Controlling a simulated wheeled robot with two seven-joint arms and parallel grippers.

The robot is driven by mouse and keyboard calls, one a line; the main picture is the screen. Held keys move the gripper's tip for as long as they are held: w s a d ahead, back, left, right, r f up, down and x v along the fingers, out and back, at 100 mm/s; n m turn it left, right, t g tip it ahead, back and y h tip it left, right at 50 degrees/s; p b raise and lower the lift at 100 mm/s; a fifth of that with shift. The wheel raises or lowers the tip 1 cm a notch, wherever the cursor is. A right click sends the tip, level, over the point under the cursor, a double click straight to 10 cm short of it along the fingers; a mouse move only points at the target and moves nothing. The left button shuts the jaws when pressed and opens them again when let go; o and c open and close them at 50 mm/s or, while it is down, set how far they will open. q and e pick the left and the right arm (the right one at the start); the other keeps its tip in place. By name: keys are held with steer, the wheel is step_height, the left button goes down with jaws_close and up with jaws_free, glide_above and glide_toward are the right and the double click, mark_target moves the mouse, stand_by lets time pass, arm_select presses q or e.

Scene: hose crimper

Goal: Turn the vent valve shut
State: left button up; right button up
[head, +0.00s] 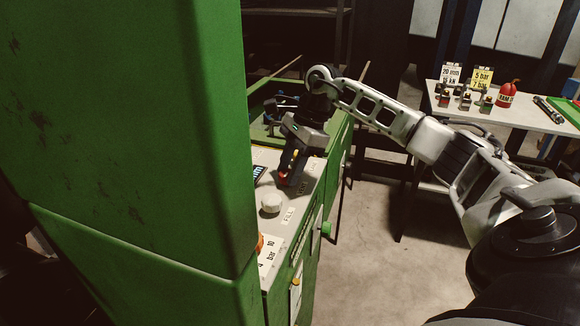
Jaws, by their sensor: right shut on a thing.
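My right gripper (287,178) reaches down from above onto the top panel of the green machine, with its fingers shut at the vent valve, beside a label that seems to read VENT (303,186). The fingers hide most of the valve, so how far it is turned cannot be told. Small red and yellow spots show at the fingertips. A pale round knob (271,203) stands nearer on the same panel, next to a FILL label (288,216). My left gripper is not in view.
The tall green machine housing (130,130) fills the left side, close to the panel. A white table (520,113) at the back right carries small fittings, two signs and a red RAM object (507,94). The concrete floor (380,240) between is clear.

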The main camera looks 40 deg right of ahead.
steer(key=o, duration=1)
steer(key=v, duration=1.6)
steer(key=shift+f, duration=0.1)
